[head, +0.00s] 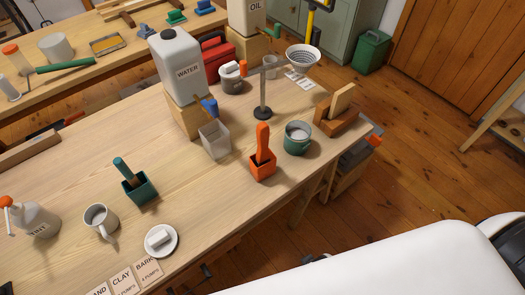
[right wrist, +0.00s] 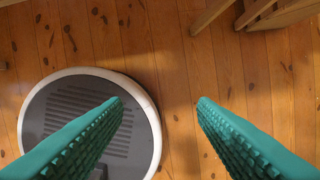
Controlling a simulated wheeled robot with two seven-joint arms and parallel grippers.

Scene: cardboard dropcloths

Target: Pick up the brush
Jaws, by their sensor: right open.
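On the wooden workbench (head: 75,180) in the head view, an orange upright handle (head: 263,142) stands in an orange square holder (head: 262,170). A teal handle (head: 122,169) leans in a dark green square holder (head: 140,189) further left. Both could be brushes; their lower ends are hidden in the holders, so I cannot tell which is the brush. My right gripper (right wrist: 157,100) shows in the right wrist view with its two green ribbed fingers wide apart. Nothing is between them, and wooden floor lies below. My left gripper is not in view.
Near the orange holder stand a green mug (head: 297,142), a clear square container (head: 215,140), a dark stand (head: 262,111) and a wooden block holder (head: 337,118). A water jug (head: 178,62) stands behind.

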